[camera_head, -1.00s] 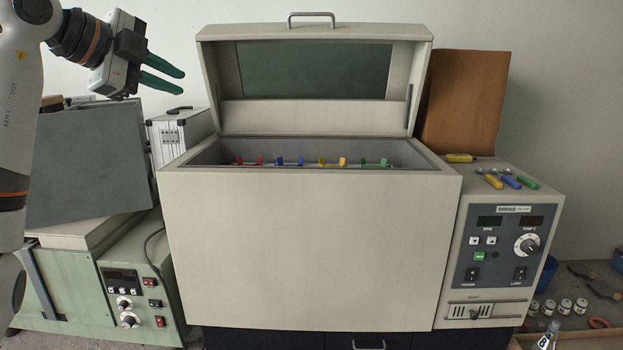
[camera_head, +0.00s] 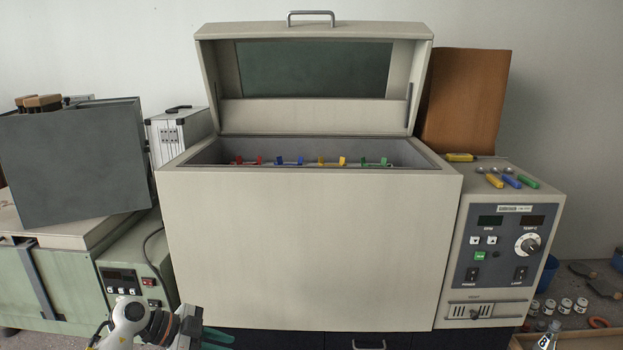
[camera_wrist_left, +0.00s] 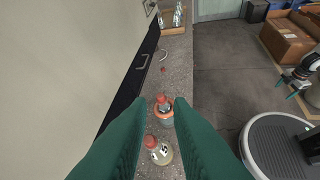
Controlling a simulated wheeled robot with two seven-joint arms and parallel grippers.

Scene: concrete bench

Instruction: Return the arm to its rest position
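My left gripper (camera_head: 212,338) is low at the front left in the head view, by the lower left corner of the large beige lidded machine (camera_head: 310,245). In the left wrist view its two green fingers (camera_wrist_left: 161,101) are apart and hold nothing. A bottle with a red cap (camera_wrist_left: 158,151) and another red-capped item with an orange ring (camera_wrist_left: 164,114) stand on the bench below, seen in the gap between the fingers. My right gripper (camera_wrist_left: 288,87) shows small at the right of the left wrist view, its green fingertips apart. It is outside the head view.
The machine's lid (camera_head: 313,115) stands open, with coloured clips inside. A grey panel (camera_head: 75,160) and a green-grey device (camera_head: 135,275) stand at the left. A control panel (camera_head: 505,245) is at the right. Another bottle (camera_head: 548,337) stands at the lower right.

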